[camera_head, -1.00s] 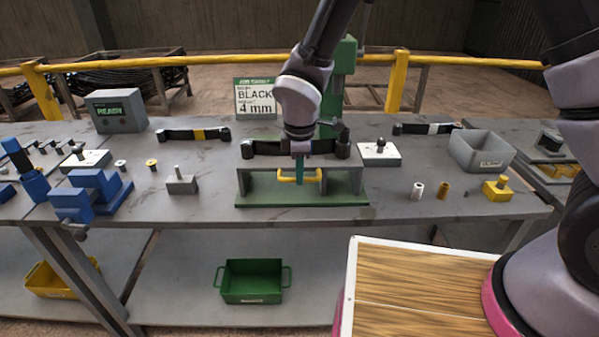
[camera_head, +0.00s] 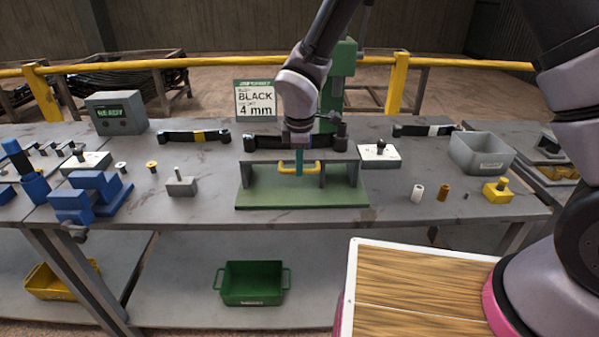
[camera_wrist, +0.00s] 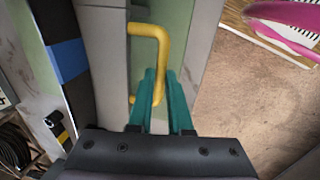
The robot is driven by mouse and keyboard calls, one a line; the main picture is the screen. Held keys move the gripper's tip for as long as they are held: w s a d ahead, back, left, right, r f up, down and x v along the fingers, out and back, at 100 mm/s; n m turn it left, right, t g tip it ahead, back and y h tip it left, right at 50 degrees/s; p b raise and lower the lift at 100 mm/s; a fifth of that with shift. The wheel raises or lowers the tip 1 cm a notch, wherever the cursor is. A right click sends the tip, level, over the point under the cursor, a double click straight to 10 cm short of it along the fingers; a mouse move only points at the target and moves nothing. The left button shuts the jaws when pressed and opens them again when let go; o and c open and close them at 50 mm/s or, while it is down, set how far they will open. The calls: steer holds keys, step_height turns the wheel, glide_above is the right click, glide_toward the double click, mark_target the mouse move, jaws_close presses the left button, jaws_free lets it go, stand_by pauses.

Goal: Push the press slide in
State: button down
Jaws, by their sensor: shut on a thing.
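The press slide (camera_head: 340,175) is a grey piece at the front of the green press, over the green base plate (camera_head: 300,201). Its yellow handle (camera_head: 312,168) faces the front; the handle also shows in the wrist view (camera_wrist: 160,48). My gripper (camera_head: 299,167) points down from above with its teal fingers shut on the handle. In the wrist view, the fingers (camera_wrist: 152,92) meet around the handle's bar, and part of the handle is hidden behind them. The green press column (camera_head: 341,72) stands behind my wrist.
A black bar (camera_head: 265,143) lies just behind the slide. A white block (camera_head: 380,155) stands to the right, and a grey block with a pin (camera_head: 181,185) to the left. A grey bin (camera_head: 480,155) stands farther right. The tabletop before the base is clear.

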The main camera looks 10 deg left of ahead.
steer(key=w+a, duration=0.1)
steer(key=w, duration=0.3)
steer(key=w+a, duration=0.1)
steer(key=w, duration=0.3)
steer(key=w+a, duration=0.1)
steer(key=w, duration=0.3)
steer(key=shift+w, duration=0.3)
steer(key=shift+r, duration=0.1)
steer(key=c, duration=0.8)
jaws_free()
steer(key=shift+w, duration=0.15)
steer(key=shift+c, duration=0.2)
step_height(320, 180, up, 10)
steer(key=s, duration=0.2)
steer(key=shift+d+r, duration=0.25)
